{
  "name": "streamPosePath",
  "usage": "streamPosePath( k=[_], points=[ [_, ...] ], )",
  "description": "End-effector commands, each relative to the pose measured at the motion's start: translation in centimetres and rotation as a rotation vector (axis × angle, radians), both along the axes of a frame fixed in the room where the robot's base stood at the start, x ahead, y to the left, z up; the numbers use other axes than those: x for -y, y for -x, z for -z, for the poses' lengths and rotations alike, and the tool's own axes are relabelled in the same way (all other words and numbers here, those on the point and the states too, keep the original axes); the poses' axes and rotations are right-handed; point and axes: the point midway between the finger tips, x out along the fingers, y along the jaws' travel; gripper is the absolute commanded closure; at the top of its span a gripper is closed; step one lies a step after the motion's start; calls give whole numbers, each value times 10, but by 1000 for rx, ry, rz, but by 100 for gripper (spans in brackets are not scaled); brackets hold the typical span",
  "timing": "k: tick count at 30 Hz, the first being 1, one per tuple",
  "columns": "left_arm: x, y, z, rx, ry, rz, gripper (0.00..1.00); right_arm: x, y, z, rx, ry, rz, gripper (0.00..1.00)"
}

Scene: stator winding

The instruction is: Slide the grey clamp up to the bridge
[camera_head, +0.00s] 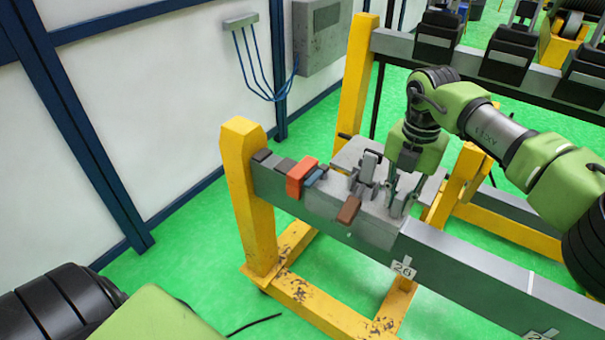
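A grey clamp (362,178) with an upright lever stands on the grey block assembly (375,232) on top of the rail. I cannot tell for certain which part is the bridge. My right gripper (402,196) points down over the right part of this assembly, just right of the clamp. Its two fingers are apart, with nothing clearly held between them. The fingertips are close to the block's top; I cannot tell whether they touch it. My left gripper is out of view; only part of my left arm shows at the lower left.
An orange block (301,177) and a brown block (348,210) sit on the rail (455,262), which rests on yellow supports (250,200). Another rail with black fixtures (508,55) stands behind. A wall is at left; green floor (190,110) is open between.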

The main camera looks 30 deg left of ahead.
Motion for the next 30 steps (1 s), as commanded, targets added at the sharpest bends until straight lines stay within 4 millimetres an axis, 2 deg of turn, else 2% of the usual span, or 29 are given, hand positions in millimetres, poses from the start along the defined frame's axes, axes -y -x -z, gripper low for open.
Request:
streamPosePath(
  k=[16,29,30],
  points=[
    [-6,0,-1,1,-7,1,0,-6,1,0,0,-2,-1,81],
    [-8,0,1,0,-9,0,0,0,1,0,0,0,0,81],
    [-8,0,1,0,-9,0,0,0,1,0,0,0,0,78]
  ],
)
